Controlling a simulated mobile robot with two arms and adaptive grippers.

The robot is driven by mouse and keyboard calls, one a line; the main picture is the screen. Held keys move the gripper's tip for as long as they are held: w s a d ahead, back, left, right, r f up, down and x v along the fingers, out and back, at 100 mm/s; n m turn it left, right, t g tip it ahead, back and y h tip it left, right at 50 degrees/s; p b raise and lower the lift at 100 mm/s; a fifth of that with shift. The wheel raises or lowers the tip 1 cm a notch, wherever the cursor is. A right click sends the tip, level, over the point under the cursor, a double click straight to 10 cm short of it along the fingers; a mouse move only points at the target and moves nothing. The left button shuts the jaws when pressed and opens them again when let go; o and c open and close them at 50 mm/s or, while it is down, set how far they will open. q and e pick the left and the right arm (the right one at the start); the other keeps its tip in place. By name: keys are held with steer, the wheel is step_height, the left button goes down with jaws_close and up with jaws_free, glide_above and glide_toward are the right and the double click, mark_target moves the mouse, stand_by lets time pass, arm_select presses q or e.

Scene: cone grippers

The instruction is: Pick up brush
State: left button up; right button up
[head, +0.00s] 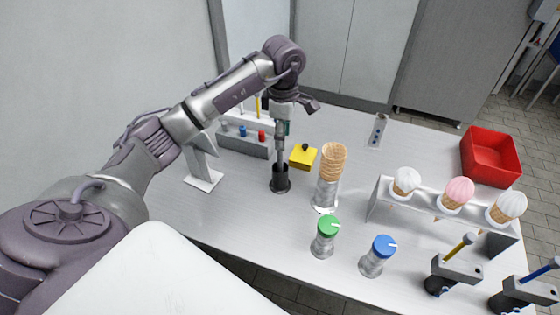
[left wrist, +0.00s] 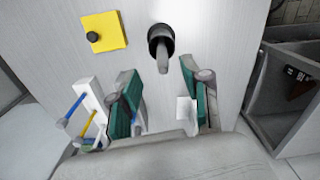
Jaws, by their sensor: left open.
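My left gripper (head: 286,118) is open and points down over the table. Its two teal-padded fingers also show in the left wrist view (left wrist: 159,70). A grey upright handle (head: 280,150) stands in a black round cup (head: 280,184) below the gripper. In the left wrist view the handle (left wrist: 163,62) rises toward the gap between the fingers; I cannot tell whether it touches them. Its lower end is hidden in the cup, so I cannot tell for sure that it is the brush. My right gripper is not in view.
A yellow block (head: 302,156) with a black knob sits close to the cup. A stack of cones (head: 333,160) stands to its right. Green-lidded (head: 326,232) and blue-lidded (head: 377,255) jars stand in front. A rack of ice creams (head: 378,192) and a red bin (head: 491,156) are at right.

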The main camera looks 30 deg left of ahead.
mark_target(280, 159)
arm_select(q)
step_height(280, 159, down, 4)
steer(key=shift+r, duration=0.1)
steer(key=shift+w+f+p, duration=0.1)
steer(key=shift+f+p, duration=0.1)
steer(key=shift+p, duration=0.15)
steer(key=f+p, duration=0.1)
steer(key=f, duration=0.1)
steer(key=f+p, duration=0.1)
steer(key=f, duration=0.1)
steer(key=shift+s+a, duration=0.15)
steer(key=shift+s, duration=0.25)
steer(key=shift+w+f, duration=0.1)
steer(key=shift+f, duration=0.45)
steer(key=shift+c, duration=0.2)
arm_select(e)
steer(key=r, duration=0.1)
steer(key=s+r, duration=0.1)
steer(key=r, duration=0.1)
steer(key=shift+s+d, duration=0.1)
arm_select(q)
jaws_close()
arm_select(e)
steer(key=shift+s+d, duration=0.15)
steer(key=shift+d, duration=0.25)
